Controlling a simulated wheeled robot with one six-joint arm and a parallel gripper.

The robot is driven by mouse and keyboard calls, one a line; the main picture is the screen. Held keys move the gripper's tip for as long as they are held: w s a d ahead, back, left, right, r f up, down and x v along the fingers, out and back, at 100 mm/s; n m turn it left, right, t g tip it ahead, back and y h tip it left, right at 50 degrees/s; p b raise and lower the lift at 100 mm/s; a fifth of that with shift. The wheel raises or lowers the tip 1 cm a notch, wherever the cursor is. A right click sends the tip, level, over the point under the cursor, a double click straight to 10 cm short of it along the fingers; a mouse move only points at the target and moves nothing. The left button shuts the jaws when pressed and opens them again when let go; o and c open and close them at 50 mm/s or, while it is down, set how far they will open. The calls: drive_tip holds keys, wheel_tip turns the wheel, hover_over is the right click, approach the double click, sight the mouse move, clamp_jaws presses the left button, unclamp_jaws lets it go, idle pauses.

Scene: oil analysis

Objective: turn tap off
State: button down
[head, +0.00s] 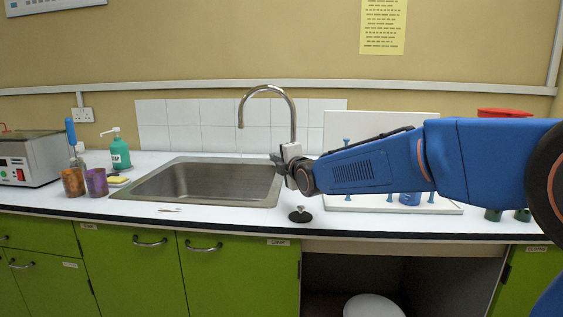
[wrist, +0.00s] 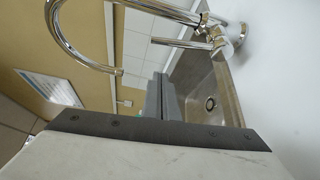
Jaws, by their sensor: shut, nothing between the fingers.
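The chrome tap (head: 292,115) has a tall arched neck that bends over the sink (head: 215,181). In the wrist view the arched neck (wrist: 64,38) crosses the upper left, and a short chrome bar (wrist: 182,44), perhaps its lever, sticks out from the tap's base. My gripper (head: 277,161) is shut and empty at the sink's right end, in front of the tap, and hides the tap's base in the head view. Its fingers (wrist: 166,98) also show in the wrist view, apart from the bar. I cannot tell whether water runs.
A green bottle (head: 120,154), a sponge (head: 117,181) and two cups (head: 96,182) stand left of the sink. A small black-based object (head: 300,215) stands on the counter below my wrist. A white rack (head: 395,205) with blue pegs stands behind my arm. The counter's front middle is mostly clear.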

drive_tip(key=shift+w+d+r, duration=0.1)
drive_tip(key=shift+w+d, duration=0.45)
drive_tip(key=shift+d, duration=0.25)
drive_tip(key=shift+w+d+r, duration=0.1)
drive_tip(key=shift+w+d, duration=0.4)
drive_tip(key=shift+d, duration=0.3)
drive_tip(key=shift+d, duration=0.1)
